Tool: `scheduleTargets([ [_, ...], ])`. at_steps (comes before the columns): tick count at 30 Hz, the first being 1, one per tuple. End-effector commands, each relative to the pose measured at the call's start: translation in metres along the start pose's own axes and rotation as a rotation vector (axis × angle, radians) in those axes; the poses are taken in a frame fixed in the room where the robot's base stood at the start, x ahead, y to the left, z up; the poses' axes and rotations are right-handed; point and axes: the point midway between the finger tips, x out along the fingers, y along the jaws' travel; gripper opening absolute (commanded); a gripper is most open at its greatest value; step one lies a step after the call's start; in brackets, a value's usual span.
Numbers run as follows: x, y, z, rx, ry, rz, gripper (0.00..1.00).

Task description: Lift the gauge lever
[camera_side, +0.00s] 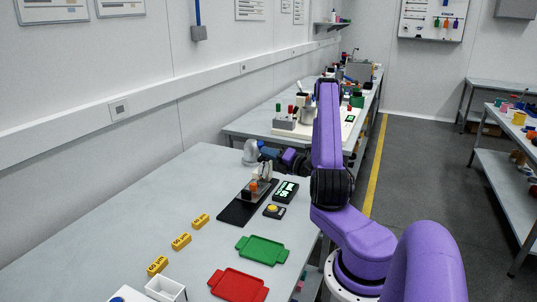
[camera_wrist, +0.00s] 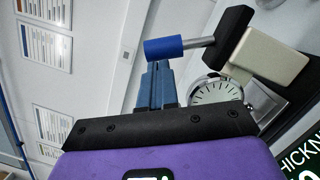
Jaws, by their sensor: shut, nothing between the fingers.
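The thickness gauge (camera_side: 265,171) stands at the back end of a black mat on the near bench. In the wrist view its cream body (camera_wrist: 268,56) and round white dial (camera_wrist: 214,92) show at the right. Its lever (camera_wrist: 198,42) is a metal rod from a black block, ending in a blue cylindrical knob (camera_wrist: 164,48). My gripper (camera_wrist: 158,68) is shut and empty, its blue fingertips right by the knob in the wrist view; I cannot tell whether they touch it. In the side view my gripper (camera_side: 265,150) is small, close behind the gauge.
Several yellow blocks (camera_side: 181,241), a green tray (camera_side: 262,250), a red tray (camera_side: 238,285) and a white bin (camera_side: 166,289) lie nearer. The bench's left part is clear.

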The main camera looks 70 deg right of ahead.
Motion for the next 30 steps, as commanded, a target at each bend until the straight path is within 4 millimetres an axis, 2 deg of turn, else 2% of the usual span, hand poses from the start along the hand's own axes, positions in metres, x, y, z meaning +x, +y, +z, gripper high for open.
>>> scheduleTargets([
  [20, 0.001, 0.002, 0.007, 0.083, -0.001, -0.018, 0.00],
  [30, 0.003, 0.004, 0.020, 0.227, -0.004, -0.045, 0.00],
])
